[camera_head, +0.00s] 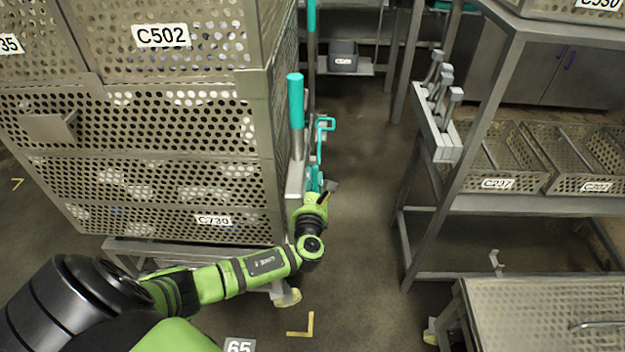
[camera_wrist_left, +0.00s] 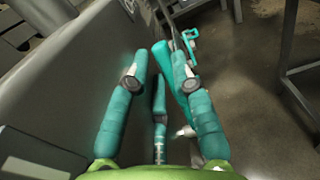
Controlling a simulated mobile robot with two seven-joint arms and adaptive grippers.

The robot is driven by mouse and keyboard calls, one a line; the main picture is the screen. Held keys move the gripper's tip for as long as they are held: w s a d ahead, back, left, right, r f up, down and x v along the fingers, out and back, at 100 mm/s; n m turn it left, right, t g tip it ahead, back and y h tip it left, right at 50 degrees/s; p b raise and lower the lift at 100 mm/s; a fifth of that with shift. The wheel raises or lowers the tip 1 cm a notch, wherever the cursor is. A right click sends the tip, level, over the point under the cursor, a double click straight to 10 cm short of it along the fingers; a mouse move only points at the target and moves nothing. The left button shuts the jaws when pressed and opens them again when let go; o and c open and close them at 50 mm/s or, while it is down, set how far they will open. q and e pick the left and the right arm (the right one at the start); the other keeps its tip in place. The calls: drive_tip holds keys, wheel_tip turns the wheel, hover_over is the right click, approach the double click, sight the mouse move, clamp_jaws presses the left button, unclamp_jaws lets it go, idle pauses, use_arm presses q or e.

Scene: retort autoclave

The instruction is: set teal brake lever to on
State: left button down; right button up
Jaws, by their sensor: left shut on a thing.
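My left gripper (camera_head: 315,188) is low beside the right side of the perforated trolley, below a tall upright teal handle (camera_head: 296,102) on a grey shaft. The gripper is shut on this lever. In the head view the arm and gripper mostly hide the lever, and its exact tilt cannot be told. My right gripper is not in view.
A perforated crate stack (camera_head: 140,125) stands on the trolley at left. A teal hooked bar (camera_head: 324,125) stands behind the gripper and shows close to the right finger. A metal rack (camera_head: 520,204) with baskets stands at right. Floor (camera_head: 365,180) between them is clear.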

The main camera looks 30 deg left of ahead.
use_arm(q)
drive_tip(key=shift+s+f, duration=0.2)
drive_tip(key=shift+f, duration=0.2)
idle(0.3)
drive_tip(key=c, duration=1.3)
unclamp_jaws()
drive_tip(key=v, duration=0.7)
drive_tip(key=s+a+f+n+g+h, duration=0.1)
drive_tip(key=s+f+n+g, duration=0.2)
drive_tip(key=f, duration=0.6)
drive_tip(key=s+f+n+g+h, duration=0.1)
drive_tip(key=s+f+n+g, duration=0.2)
drive_tip(key=f, duration=0.6)
drive_tip(key=shift+s+d+f+n+g+h, duration=0.55)
drive_tip(key=shift+s+f+n, duration=0.7)
drive_tip(key=shift+s+f, duration=1.15)
drive_tip(key=shift+s+d+f+n+g+h, duration=0.25)
drive_tip(key=shift+s+f+n+g+h, duration=0.65)
drive_tip(key=shift+s+f, duration=1.45)
drive_tip(key=shift+s+d+f+n+g+h, duration=0.4)
drive_tip(key=shift+s+f+n+g, duration=0.45)
drive_tip(key=shift+s+f+n, duration=1.2)
drive_tip(key=shift+s+f+m, duration=0.1)
drive_tip(key=shift+f+m, duration=0.3)
drive_tip(key=shift+f, duration=0.15)
